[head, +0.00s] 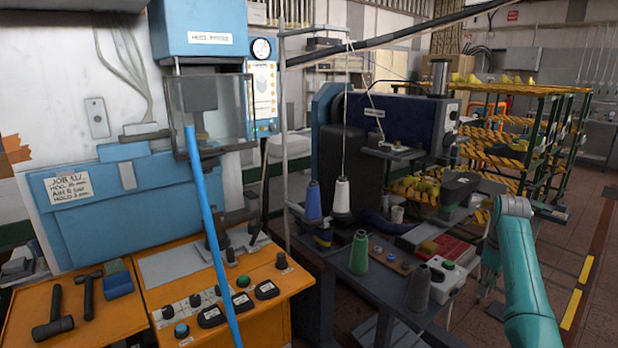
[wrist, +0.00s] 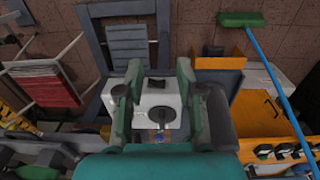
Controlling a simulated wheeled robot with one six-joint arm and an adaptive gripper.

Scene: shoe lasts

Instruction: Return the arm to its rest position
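My teal arm (head: 522,270) rises at the right of the head view and bends at its top toward a dark grey end piece (head: 462,188) above the sewing machine bench. The fingertips are not clear in that view. In the wrist view my gripper (wrist: 159,68) has its two green fingers well apart. No object is visibly held between them. A white panel with a dark round part (wrist: 157,114) shows behind the gap; I cannot tell how far below it is.
The orange press bench (head: 245,290) stands at left, with a blue broom handle (head: 212,230) before it. Thread cones, including a green one (head: 359,252), stand on the sewing bench. A rack with yellow lasts (head: 500,120) is behind. Brown floor (head: 590,215) is open at right.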

